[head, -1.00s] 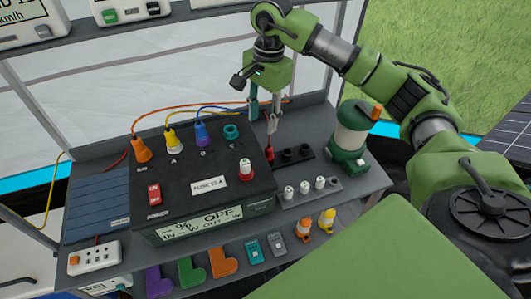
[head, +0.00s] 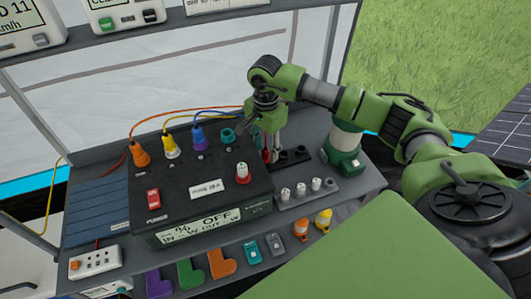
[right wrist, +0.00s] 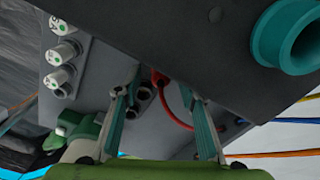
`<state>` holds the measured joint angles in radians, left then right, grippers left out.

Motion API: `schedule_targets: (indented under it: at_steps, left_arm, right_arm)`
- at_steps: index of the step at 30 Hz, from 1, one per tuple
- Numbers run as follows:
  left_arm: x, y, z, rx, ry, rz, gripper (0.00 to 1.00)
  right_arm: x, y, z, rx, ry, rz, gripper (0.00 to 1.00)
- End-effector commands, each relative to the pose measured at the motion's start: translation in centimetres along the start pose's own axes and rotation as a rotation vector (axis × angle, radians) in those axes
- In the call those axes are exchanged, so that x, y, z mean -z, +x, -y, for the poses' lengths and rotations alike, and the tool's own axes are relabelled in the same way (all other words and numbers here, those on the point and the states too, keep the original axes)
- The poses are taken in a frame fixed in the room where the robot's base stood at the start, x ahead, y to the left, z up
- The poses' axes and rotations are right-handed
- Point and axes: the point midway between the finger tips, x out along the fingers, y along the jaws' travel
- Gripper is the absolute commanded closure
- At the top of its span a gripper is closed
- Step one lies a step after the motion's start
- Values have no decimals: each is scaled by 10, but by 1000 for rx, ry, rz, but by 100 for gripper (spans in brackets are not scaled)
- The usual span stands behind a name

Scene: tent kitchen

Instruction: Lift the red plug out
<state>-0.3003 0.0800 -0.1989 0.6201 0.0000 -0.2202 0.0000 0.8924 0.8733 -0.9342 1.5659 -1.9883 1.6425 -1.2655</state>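The red plug (head: 265,155) sits in a dark holder (head: 302,153) with several round sockets, behind the right side of the black power box. My right gripper hides most of it in the head view. In the right wrist view the red plug (right wrist: 157,77) shows between the fingertips, with a red cable curving away from it. My right gripper (head: 271,153) points down at the plug; in the right wrist view its fingers (right wrist: 160,84) are apart, with gaps beside the plug. My left gripper is out of view.
The black power box (head: 180,222) carries orange, yellow and blue plugs and an empty teal socket ring (head: 227,136). A grey strip of white fuses (head: 283,203) lies in front. A green-and-white lantern (head: 344,143) stands close to the right.

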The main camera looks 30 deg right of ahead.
Motion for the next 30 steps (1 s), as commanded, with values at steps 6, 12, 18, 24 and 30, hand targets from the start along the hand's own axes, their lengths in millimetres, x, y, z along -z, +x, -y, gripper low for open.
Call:
schedule_targets:
  at_steps: [6, 12, 18, 24, 30]
  left_arm:
    - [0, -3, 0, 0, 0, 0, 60]
    - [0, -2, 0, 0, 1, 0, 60]
    - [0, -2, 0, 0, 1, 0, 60]
    - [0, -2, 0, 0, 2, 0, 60]
    - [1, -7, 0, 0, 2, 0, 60]
  right_arm:
    - [0, 16, 0, 1, 1, 0, 63]
    - [0, 16, 0, 2, 1, 0, 68]
    - [0, 16, 0, 1, 1, 0, 100]
    - [0, 16, 0, 2, 1, 0, 100]
    - [0, 8, 1, 2, 1, -1, 100]
